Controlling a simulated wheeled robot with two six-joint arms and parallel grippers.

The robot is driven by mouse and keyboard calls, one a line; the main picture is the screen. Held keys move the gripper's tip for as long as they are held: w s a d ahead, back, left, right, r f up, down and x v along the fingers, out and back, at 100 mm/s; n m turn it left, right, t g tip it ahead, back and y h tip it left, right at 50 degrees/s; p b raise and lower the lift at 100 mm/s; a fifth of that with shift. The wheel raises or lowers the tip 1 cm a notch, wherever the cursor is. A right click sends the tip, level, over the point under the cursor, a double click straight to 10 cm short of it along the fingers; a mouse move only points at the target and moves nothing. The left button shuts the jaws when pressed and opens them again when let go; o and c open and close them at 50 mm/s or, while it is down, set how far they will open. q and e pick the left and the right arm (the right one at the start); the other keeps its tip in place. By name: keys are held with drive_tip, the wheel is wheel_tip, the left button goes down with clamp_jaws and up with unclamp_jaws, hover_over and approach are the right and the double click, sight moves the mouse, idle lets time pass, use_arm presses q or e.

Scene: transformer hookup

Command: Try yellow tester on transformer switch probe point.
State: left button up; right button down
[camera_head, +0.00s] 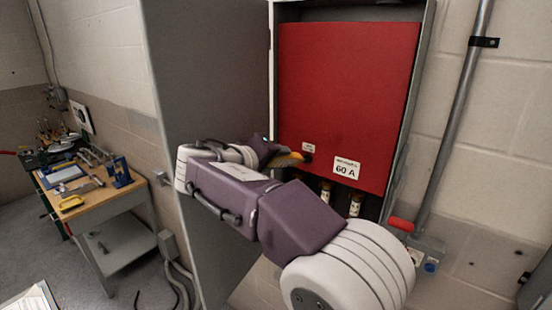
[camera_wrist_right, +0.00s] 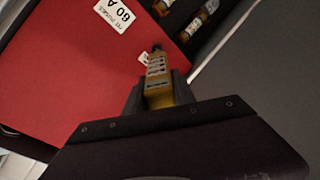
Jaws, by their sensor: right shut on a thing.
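The yellow tester (camera_head: 287,159) is held in my right gripper (camera_head: 272,156) in front of the red panel of the transformer switch (camera_head: 345,95). In the right wrist view the tester (camera_wrist_right: 158,88) sits between the two dark fingers of my right gripper (camera_wrist_right: 160,92), its dark tip pointing toward the red panel (camera_wrist_right: 85,75). In the head view the tip is close to a dark round spot (camera_head: 308,158) under a small white label; I cannot tell whether they touch. My left gripper is not in view.
A grey cabinet door (camera_head: 210,80) stands open on the left. Fuses (camera_head: 354,205) show below the panel's "60 A" label (camera_head: 346,167). A red handle (camera_head: 401,224) is on the cabinet's right. A workbench (camera_head: 85,200) with tools stands far left.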

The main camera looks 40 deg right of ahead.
idle(0.9)
drive_tip(key=shift+s+a+b, duration=0.2)
drive_tip(key=shift+a+b, duration=0.4)
drive_tip(key=shift+a, duration=0.2)
drive_tip(key=shift+s+a+b, duration=0.15)
drive_tip(key=shift+s+a, duration=0.1)
drive_tip(key=shift+a, duration=0.6)
drive_tip(key=shift+s+a+b, duration=0.1)
drive_tip(key=shift+s+a, duration=0.15)
drive_tip(key=shift+a, duration=0.6)
drive_tip(key=shift+s+a+b, duration=0.15)
drive_tip(key=shift+s+a, duration=0.1)
drive_tip(key=shift+a, duration=0.6)
